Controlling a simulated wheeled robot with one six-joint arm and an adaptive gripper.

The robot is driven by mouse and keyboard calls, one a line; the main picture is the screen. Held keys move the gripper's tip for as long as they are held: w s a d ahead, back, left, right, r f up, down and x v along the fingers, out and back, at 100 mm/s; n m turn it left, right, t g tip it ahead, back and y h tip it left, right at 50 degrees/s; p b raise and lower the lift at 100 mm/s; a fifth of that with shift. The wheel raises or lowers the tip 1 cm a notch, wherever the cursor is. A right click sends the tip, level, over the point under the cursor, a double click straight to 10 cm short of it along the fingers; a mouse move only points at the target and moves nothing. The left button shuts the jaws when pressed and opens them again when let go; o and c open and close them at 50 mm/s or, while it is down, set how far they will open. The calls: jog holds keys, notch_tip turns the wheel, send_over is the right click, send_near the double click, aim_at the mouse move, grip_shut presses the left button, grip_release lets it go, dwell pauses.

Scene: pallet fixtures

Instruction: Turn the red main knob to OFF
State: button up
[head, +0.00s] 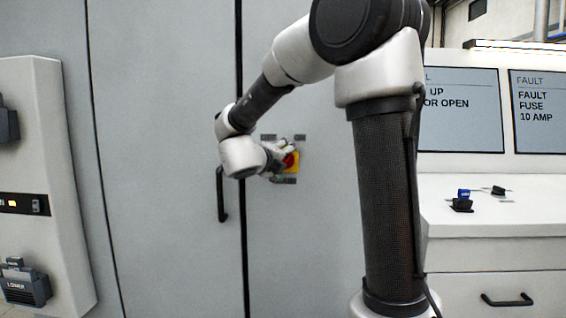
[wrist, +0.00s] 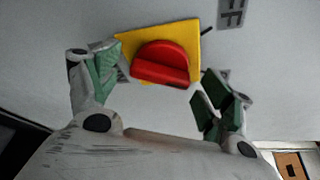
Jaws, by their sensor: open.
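The red main knob (wrist: 160,65) sits on a yellow square plate (wrist: 189,38) on the grey cabinet. In the wrist view it has a raised grip bar across a round base. In the head view the knob (head: 289,160) is partly covered by my gripper. My gripper (wrist: 157,82) is open, with one green-padded finger to the left of the knob and the other to the right. I see a gap between the right finger and the knob; whether the left finger touches the plate I cannot tell.
Small dark labels (head: 300,137) surround the plate. A black door handle (head: 221,194) is left of the knob. A white console with a drawer handle (head: 507,300) and fault screens (head: 540,110) stands right. A white panel (head: 38,130) stands far left.

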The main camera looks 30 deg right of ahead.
jog(key=shift+c, duration=0.2)
jog(key=c, duration=1)
jog(key=n+t+h, duration=0.1)
jog(key=n, duration=0.2)
jog(key=n+h, duration=0.1)
jog(key=n, duration=0.3)
jog(key=n+t+h, duration=0.1)
jog(key=n, duration=0.3)
jog(key=shift+f+t+h, duration=0.3)
jog(key=shift+n, duration=0.3)
jog(key=o, duration=1)
